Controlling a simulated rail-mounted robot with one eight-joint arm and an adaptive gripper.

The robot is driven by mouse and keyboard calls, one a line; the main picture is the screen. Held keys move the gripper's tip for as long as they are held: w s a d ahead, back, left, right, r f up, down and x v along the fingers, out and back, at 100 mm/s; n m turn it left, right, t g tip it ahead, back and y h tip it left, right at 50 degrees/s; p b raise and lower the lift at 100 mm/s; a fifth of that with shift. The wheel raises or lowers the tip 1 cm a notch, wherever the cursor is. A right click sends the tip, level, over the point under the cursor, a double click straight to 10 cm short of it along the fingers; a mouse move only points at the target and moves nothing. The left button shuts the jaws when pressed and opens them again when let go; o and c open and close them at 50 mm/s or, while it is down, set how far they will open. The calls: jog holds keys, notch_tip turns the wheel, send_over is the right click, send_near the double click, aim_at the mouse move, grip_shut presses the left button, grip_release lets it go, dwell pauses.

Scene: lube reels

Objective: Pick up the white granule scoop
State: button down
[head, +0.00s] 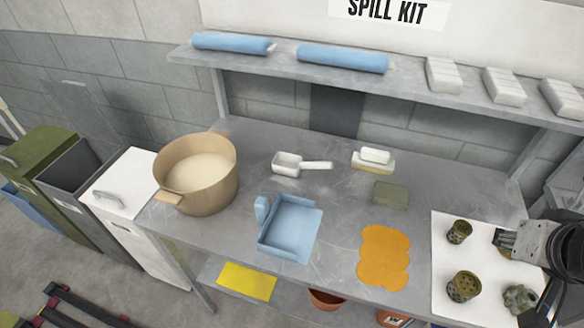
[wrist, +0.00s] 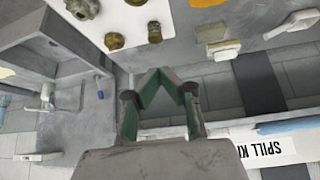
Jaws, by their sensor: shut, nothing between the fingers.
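The white granule scoop (head: 287,164) lies on the grey metal bench in the head view, its bowl to the left and its handle pointing right. What appears to be its handle also shows at the upper right edge of the wrist view (wrist: 290,28). My gripper (head: 503,239) is at the far right of the head view, over the white mat, well away from the scoop. In the wrist view its fingers (wrist: 163,72) meet at the tips with nothing between them.
A tan pot (head: 197,200) stands left of the scoop. A white brush (head: 374,159) and green sponge (head: 390,195) lie to its right. A blue dustpan (head: 290,228) and orange pad (head: 383,257) lie nearer the front. Metal parts sit on the white mat (head: 445,235). A shelf (head: 410,80) overhangs the back.

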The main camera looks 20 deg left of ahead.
jog(key=c, duration=2.4)
grip_release()
jog(key=o, duration=0.9)
jog(key=shift+w, duration=0.1)
